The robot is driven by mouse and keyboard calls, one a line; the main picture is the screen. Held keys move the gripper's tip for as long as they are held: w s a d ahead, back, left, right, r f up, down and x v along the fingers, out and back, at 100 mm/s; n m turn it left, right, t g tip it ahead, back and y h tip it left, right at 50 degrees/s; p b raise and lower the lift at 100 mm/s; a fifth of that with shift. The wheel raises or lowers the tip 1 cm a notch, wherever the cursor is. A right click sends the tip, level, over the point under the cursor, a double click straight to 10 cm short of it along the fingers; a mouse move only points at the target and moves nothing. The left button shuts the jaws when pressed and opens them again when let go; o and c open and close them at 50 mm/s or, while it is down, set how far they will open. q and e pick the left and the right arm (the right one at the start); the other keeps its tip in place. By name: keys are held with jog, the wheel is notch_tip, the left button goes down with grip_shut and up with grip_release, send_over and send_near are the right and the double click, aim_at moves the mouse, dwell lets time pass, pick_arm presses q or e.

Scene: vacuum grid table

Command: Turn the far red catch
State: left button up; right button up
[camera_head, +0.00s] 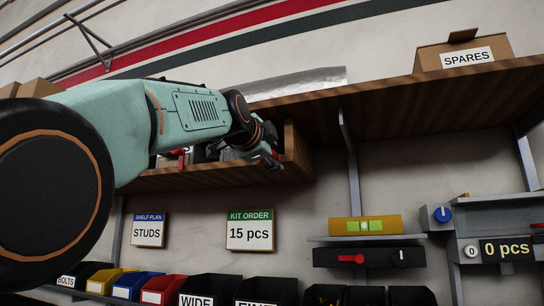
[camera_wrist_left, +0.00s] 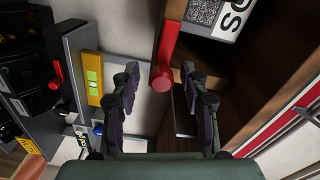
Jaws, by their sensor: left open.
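A red catch (camera_wrist_left: 166,48) shows in the left wrist view as a bar with a rounded end, along the edge of a brown wooden board. Its rounded end appears between the fingertips of my left gripper (camera_wrist_left: 161,78), which is open; I cannot tell whether they touch it. In the head view my left gripper (camera_head: 264,158) is at the right end of the wooden shelf compartment (camera_head: 297,150), and my arm hides much of that compartment. Another red piece (camera_head: 181,153) shows partly below my forearm. My right gripper is in neither view.
A black box (camera_head: 375,257) with a red lever (camera_head: 350,259) hangs below a yellow level (camera_head: 365,226). A box labelled SPARES (camera_head: 462,55) stands on the upper shelf (camera_head: 390,92). Bins (camera_head: 209,290) line the bottom. The wall around the KIT ORDER sign (camera_head: 250,230) is open.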

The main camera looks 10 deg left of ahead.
pick_arm(q)
jog(key=shift+w+a, duration=0.1)
jog(key=shift+w, duration=0.15)
